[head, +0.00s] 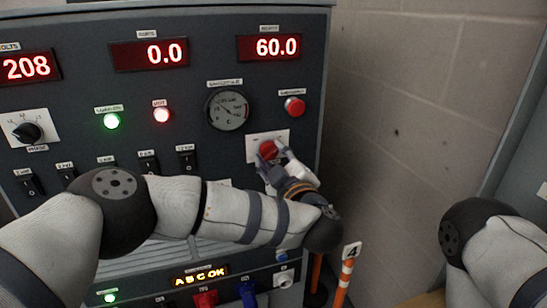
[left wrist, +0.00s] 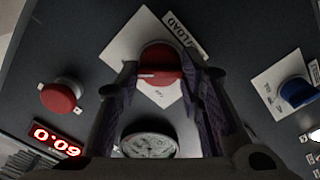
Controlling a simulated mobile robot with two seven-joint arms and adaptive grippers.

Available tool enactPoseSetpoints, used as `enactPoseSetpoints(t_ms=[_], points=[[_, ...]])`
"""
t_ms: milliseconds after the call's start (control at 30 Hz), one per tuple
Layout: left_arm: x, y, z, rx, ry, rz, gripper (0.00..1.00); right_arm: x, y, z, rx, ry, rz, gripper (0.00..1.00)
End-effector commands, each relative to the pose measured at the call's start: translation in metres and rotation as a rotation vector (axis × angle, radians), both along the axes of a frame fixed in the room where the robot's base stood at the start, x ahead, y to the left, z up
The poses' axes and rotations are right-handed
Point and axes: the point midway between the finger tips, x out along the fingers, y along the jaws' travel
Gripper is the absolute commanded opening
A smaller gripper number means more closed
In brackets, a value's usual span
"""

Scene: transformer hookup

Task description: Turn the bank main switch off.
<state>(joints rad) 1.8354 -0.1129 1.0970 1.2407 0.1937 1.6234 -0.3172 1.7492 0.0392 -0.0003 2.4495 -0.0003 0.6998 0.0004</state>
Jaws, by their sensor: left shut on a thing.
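The main switch is a red rotary knob (head: 267,149) on a white square plate at the right of the dark panel. My left gripper (head: 275,157) reaches it from the lower right, its fingers shut on the knob. In the left wrist view the red knob (left wrist: 160,64) sits between the two fingers (left wrist: 160,78) of the gripper. A short white mark shows on the knob's face. Part of a label beside the plate reads "LOAD". The plate's position lettering is too small to read. My right arm shows at the right edge; its gripper is out of view.
A red emergency button (head: 294,106) sits above the knob and a round gauge (head: 228,109) to its upper left. A blue knob (left wrist: 297,92) is nearby. Green (head: 111,121) and red (head: 161,115) lamps are lit. A block wall (head: 410,110) stands right of the panel.

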Motion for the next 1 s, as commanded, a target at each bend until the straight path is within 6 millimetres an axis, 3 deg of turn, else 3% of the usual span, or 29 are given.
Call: enactPoseSetpoints(t_ms=[267, 1000], points=[[0.0001, -0.0002, 0.0008, -0.125, -0.042, -0.001, 0.07, 0.002, 0.0, 0.002, 0.0, -0.007, 0.0, 0.0], [-0.0001, -0.0008, -0.0003, -0.784, -0.252, -0.002, 0.07, 0.006, 0.0001, 0.0058, 0.0, -0.021, -0.001, 0.0]])
